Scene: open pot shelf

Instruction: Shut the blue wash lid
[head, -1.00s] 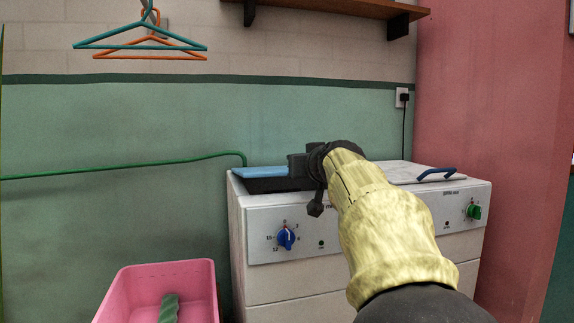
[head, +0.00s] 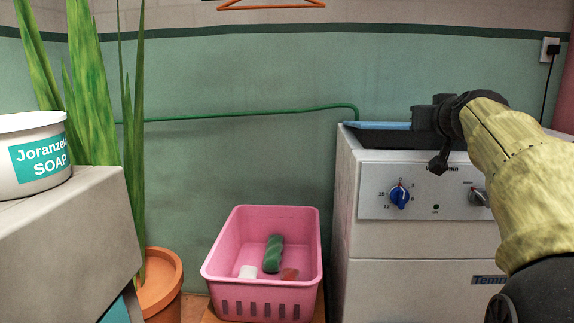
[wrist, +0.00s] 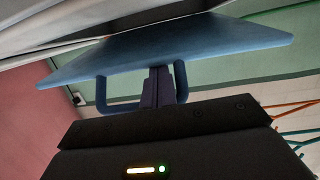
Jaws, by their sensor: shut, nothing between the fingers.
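The washing machine (head: 425,240) stands at the right in the head view. Its blue wash lid (head: 380,125) shows as a thin strip above the left part of the top, with a dark opening below it. In the wrist view the lid (wrist: 200,45) is a broad blue panel with a U-shaped blue handle (wrist: 121,107). My gripper (head: 422,114) is over the machine's top at the lid, its tips partly hidden in the head view.
A pink crate (head: 232,272) with several small items stands left of the machine. A potted plant (head: 160,280) and a grey unit with a soap tub (head: 20,190) are at the left. A green hose (head: 240,115) runs along the wall. An orange hanger (head: 272,5) hangs above.

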